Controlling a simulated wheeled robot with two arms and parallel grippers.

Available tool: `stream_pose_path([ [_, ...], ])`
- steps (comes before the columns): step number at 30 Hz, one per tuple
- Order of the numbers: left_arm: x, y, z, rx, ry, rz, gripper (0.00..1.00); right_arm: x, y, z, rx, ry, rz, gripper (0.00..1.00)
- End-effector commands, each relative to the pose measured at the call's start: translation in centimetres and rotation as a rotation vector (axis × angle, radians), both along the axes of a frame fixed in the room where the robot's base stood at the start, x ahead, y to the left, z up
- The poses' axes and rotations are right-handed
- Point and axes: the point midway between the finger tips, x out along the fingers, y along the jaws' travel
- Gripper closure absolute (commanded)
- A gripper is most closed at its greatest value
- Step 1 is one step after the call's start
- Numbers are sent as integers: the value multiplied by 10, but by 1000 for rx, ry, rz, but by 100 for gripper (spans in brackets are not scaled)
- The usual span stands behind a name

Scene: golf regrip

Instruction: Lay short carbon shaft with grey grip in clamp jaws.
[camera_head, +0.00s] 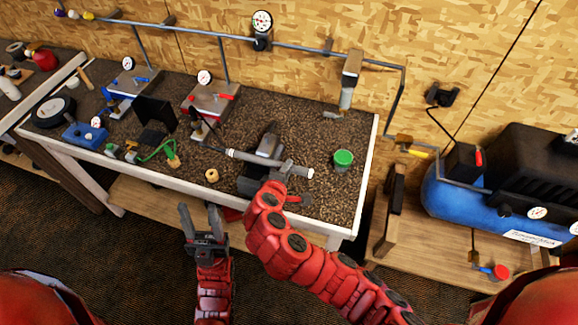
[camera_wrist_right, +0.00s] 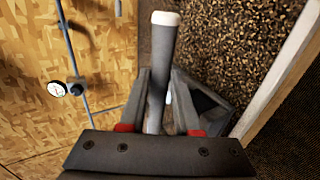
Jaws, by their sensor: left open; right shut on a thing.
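The short carbon shaft (camera_head: 207,132) has a grey grip (camera_head: 246,155) with a pale end cap, which shows in the right wrist view (camera_wrist_right: 166,18). My right gripper (camera_head: 287,169) is shut on the grey grip near its capped end. The shaft points to the back left. The dark clamp (camera_head: 268,144) stands on the bench, and the grip passes across it in the head view. I cannot tell whether the grip rests in the jaws or hovers above them. My left gripper (camera_head: 199,212) is open and empty, in front of the bench's front edge.
A green cup (camera_head: 343,160) stands right of the clamp. A tan ring (camera_head: 212,175) lies at the front edge. Gauge stations with red (camera_head: 210,98) and blue levers (camera_head: 133,82) stand further left. A blue compressor (camera_head: 450,195) is at the right.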

Motion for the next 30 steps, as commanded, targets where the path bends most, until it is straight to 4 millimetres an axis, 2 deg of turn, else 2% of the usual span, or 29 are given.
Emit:
stream_pose_path([
  [8, 0, 0, -8, 0, 0, 0, 50, 0, -1, -2, 4, -2, 4, 100],
  [11, 0, 0, -16, 0, 0, 0, 50, 0, -1, -12, 3, -1, 4, 100],
  [24, 0, 0, -77, 0, 0, 0, 50, 0, -1, -77, 3, 0, 4, 100],
  [30, 0, 0, -98, 0, 0, 0, 50, 0, -1, -100, 3, 0, 3, 100],
])
